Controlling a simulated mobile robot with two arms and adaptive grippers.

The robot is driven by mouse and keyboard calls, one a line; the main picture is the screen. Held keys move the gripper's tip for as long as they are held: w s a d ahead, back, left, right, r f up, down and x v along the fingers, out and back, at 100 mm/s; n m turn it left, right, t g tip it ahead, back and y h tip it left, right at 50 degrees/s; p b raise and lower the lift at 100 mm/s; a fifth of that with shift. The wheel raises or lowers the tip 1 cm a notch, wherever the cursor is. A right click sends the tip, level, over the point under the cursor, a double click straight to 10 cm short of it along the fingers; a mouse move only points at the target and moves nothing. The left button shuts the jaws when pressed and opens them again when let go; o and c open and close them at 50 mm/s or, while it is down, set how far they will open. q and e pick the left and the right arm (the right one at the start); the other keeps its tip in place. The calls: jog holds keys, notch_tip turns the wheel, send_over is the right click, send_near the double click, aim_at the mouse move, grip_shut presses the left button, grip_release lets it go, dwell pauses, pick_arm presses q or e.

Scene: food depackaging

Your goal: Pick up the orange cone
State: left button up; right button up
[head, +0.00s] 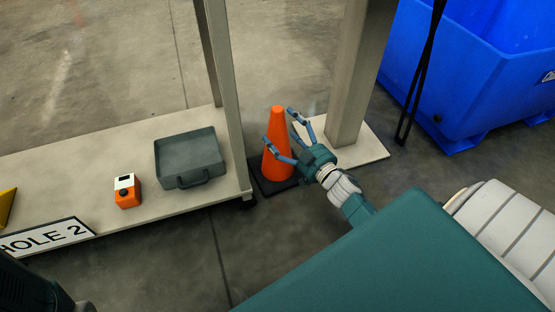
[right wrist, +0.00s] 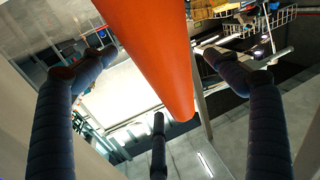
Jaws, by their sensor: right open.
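The orange cone (head: 276,148) stands upright on its dark square base on the floor, just right of the low platform's corner. My right gripper (head: 280,133) is open at the cone's right side, with fingers reaching toward and beside its upper half. In the right wrist view the orange cone (right wrist: 160,55) passes between the spread fingers of my right gripper (right wrist: 158,85). I cannot tell whether any finger touches it. A dark part of my left arm shows at the lower left of the head view, but my left gripper's fingers do not show.
A beige post (head: 355,75) on a pale base plate stands close right of the cone. A low platform (head: 225,187) on the left carries a grey case (head: 188,158) and an orange box (head: 126,191). A blue bin (head: 440,95) stands at the upper right.

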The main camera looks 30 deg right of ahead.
jog(key=shift+w+b, duration=0.4)
jog(key=shift+w, duration=0.95)
jog(key=c, duration=1.9)
jog(key=shift+r, duration=0.1)
jog(key=shift+c, duration=1)
jog(key=shift+r, duration=0.1)
